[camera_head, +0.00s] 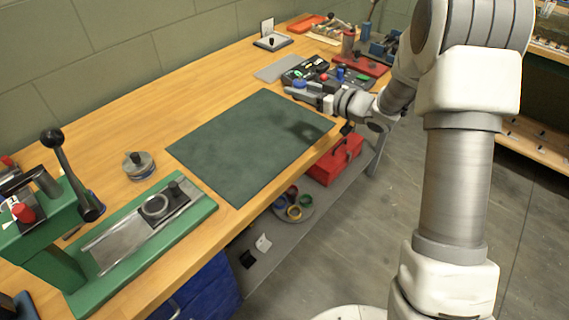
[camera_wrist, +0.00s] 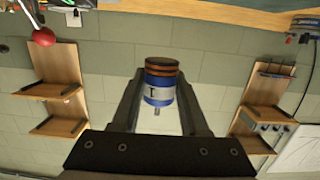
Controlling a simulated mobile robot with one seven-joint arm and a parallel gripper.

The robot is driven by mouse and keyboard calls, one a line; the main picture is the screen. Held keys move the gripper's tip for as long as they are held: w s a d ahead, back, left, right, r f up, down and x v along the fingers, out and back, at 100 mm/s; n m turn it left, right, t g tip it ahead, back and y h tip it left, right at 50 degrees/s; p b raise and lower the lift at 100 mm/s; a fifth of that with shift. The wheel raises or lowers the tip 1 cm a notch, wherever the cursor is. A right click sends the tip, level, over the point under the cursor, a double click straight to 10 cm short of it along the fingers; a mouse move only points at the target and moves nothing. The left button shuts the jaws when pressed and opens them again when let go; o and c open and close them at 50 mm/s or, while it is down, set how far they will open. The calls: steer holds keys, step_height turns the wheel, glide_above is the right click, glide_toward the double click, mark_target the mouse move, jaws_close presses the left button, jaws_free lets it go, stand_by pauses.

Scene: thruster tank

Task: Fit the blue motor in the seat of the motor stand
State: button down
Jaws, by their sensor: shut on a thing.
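My gripper (camera_head: 308,95) is above the far right part of the dark green mat, its fingers pointing left. It is shut on the blue motor (camera_wrist: 158,98), whose blue top (camera_head: 299,84) also shows in the head view. In the wrist view the motor has copper-brown bands, a pale label and a thin shaft, and sits between both fingers of the gripper (camera_wrist: 160,75). No part is clearly marked as the motor stand.
The green mat (camera_head: 235,140) is bare. A round grey item with a knob (camera_head: 138,165) stands left of it. A black-handled lever (camera_head: 62,160) rises over the green fixture. A tray of small parts (camera_head: 325,72) lies behind my gripper. A red toolbox (camera_head: 335,160) is on the lower shelf.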

steer(key=shift+a+f, duration=0.1)
steer(key=shift+f, duration=0.05)
steer(key=b, duration=0.2)
glide_above(294, 160)
step_height(294, 160, down, 7)
steer(key=shift+r, duration=0.1)
steer(key=shift+f+b, duration=0.45)
steer(key=shift+f, duration=1.45)
steer(key=shift+f, duration=0.2)
steer(key=shift+c, duration=2.1)
jaws_free()
steer(key=shift+r, duration=0.15)
